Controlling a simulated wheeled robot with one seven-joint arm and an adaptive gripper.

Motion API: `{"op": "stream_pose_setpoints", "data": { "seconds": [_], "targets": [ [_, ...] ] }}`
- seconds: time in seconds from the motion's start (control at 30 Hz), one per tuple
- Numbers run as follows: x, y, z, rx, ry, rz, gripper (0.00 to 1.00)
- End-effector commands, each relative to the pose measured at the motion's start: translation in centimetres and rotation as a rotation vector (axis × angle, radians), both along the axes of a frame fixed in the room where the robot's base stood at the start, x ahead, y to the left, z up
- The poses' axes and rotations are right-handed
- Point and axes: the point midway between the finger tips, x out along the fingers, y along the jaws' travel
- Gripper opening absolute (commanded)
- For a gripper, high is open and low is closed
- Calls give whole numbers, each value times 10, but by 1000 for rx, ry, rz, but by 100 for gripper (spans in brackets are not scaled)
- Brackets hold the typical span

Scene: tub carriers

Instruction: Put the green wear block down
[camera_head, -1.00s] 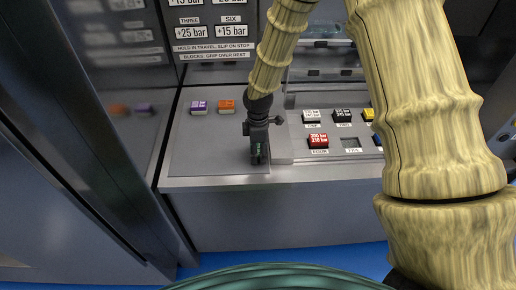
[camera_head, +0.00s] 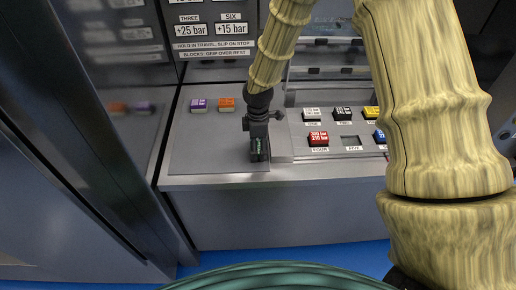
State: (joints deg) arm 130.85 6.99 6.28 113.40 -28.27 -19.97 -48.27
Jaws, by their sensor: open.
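My gripper (camera_head: 259,152) points down over the front right of the plain grey pad (camera_head: 205,160) on the counter. It is open. A small part of the green wear block (camera_head: 258,145) shows between its fingers, low at the pad. The fingers hide most of the block, and I cannot tell whether they touch it.
A purple block (camera_head: 199,105) and an orange block (camera_head: 227,105) sit behind on the pad. To the right, a panel holds white (camera_head: 312,114), black (camera_head: 343,113), yellow (camera_head: 371,112), red (camera_head: 318,138) and blue (camera_head: 379,136) blocks. One slot (camera_head: 351,142) there is empty.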

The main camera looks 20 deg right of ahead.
Motion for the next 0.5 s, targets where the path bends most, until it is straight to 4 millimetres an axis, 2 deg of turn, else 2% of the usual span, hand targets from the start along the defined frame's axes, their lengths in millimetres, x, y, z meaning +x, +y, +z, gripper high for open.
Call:
{"op": "stream_pose_setpoints", "data": {
  "seconds": [0.5],
  "targets": [
    [1, 0, 64, 0, -3, 0, 78]
  ]
}}
